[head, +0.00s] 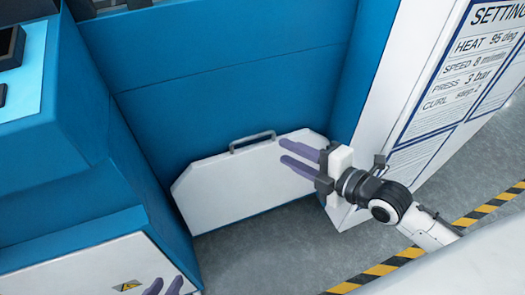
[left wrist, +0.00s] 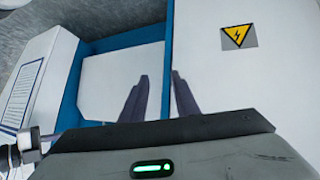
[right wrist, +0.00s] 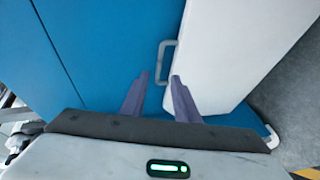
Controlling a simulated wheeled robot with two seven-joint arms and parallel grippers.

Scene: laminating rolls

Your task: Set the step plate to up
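The step plate (head: 245,185) is a white panel with cut upper corners in the blue recess. It appears to lean against the recess wall, with its lower edge near the floor; its exact angle is hard to tell. A grey bar handle (head: 252,141) sits at its upper edge. My right gripper (head: 283,151) is open and empty, to the right of the handle. In the right wrist view the handle (right wrist: 165,62) lies just beyond the open fingertips (right wrist: 159,76). My left gripper (head: 166,284) is open and empty at the bottom edge, beside the left cabinet; the plate (left wrist: 118,75) shows beyond its fingers.
A blue and white cabinet (head: 75,160) with a yellow warning label (head: 127,286) stands at the left. A white panel with a settings sheet (head: 460,80) stands at the right. Grey floor (head: 260,255) with a yellow-black stripe (head: 375,272) lies in front.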

